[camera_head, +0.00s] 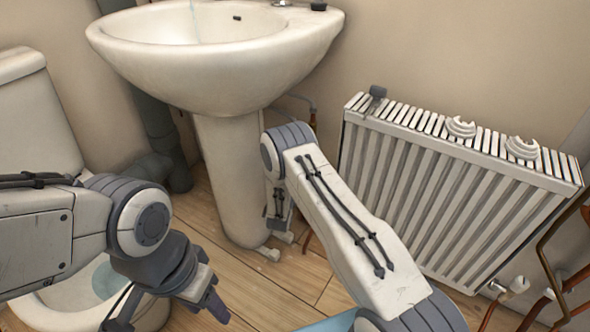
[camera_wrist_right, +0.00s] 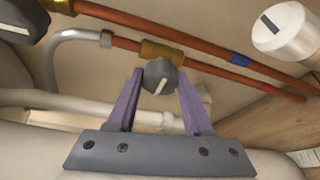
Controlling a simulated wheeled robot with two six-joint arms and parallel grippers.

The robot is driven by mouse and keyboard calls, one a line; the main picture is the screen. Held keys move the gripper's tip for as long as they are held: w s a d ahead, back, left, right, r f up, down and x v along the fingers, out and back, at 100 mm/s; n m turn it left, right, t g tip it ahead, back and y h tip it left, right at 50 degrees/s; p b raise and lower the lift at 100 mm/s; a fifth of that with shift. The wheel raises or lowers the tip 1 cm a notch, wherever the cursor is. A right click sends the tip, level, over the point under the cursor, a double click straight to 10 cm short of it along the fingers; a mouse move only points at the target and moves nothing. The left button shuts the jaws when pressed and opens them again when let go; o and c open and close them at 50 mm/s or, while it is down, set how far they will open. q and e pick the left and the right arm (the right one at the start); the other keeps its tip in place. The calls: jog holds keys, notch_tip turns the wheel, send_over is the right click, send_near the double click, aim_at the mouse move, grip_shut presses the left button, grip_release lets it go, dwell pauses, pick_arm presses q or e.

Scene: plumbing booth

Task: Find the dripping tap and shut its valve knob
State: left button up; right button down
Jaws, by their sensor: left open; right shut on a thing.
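A white pedestal sink (camera_head: 215,75) stands at the top of the head view, with a thin bluish water stream (camera_head: 194,20) falling into its basin. Part of its tap (camera_head: 285,3) shows at the top edge. In the right wrist view, a grey valve knob (camera_wrist_right: 161,77) with a white line sits at a brass fitting (camera_wrist_right: 160,52) on a copper pipe. My right gripper (camera_wrist_right: 160,92) is shut on this knob, one purple finger on each side. In the head view, my right arm hides part of the space beside the pedestal. My left gripper (camera_head: 212,300) is open and empty above the floor.
A white radiator (camera_head: 450,190) stands at right, with copper pipes (camera_head: 550,265) beside it. A toilet (camera_head: 35,110) is at left. The right wrist view also shows a dark knob (camera_wrist_right: 18,20) and a white knob (camera_wrist_right: 285,32). Some wooden floor (camera_head: 255,290) is clear.

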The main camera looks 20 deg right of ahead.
jog(key=shift+a, duration=0.1)
jog(key=shift+c, duration=1.5)
grip_release()
jog(key=f+p+v, duration=0.1)
jog(key=p+v, duration=0.3)
jog(key=v, duration=0.6)
jog(key=shift+s+r, duration=0.15)
jog(key=shift+r, duration=0.35)
jog(key=shift+a, duration=0.1)
